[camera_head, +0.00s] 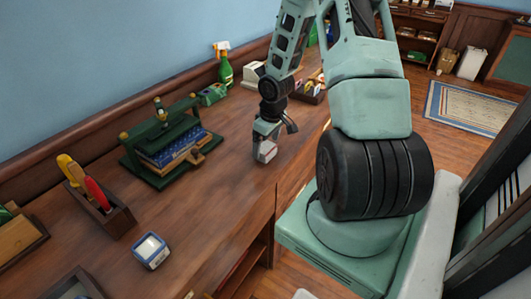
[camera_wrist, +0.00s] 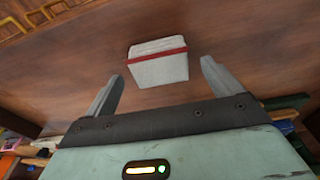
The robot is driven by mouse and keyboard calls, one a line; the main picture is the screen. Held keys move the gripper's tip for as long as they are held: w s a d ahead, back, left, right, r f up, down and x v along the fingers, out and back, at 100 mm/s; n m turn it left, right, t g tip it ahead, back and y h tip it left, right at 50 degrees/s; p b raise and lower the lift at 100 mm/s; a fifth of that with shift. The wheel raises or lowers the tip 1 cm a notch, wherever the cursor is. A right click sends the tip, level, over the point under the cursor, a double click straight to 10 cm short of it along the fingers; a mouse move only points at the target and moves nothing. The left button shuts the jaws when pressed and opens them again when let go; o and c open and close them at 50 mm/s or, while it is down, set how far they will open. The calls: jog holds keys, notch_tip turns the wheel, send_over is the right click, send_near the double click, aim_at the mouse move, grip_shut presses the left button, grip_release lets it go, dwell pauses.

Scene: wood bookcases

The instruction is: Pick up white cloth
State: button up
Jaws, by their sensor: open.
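The white cloth (camera_wrist: 158,68) shows in the wrist view as a small folded block with a red stripe near its top. It sits ahead of my gripper (camera_wrist: 161,72), between the lines of the two fingertips, with a gap on each side. In the head view the cloth (camera_head: 267,152) is a small pale block on the wooden counter, right under my gripper (camera_head: 271,139). My gripper is open and empty, pointing down at the counter. Part of the cloth is hidden by my fingers in the head view.
A green book press (camera_head: 168,140), a wooden tool box (camera_head: 117,219) and a blue-white box (camera_head: 151,250) stand to the left on the counter (camera_head: 215,215). A green spray bottle (camera_head: 224,70) stands behind by the wall. The counter around the cloth is clear.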

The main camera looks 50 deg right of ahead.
aim_at(265, 147)
jog(key=f, duration=0.2)
jog(key=shift+w+f, duration=0.2)
jog(key=shift+f, duration=0.1)
jog(key=c, duration=1.1)
jog(key=shift+o, duration=0.2)
jog(key=shift+r, duration=0.1)
notch_tip(265, 147, up, 10)
jog(key=shift+f+p, duration=0.1)
jog(key=shift+p, duration=0.7)
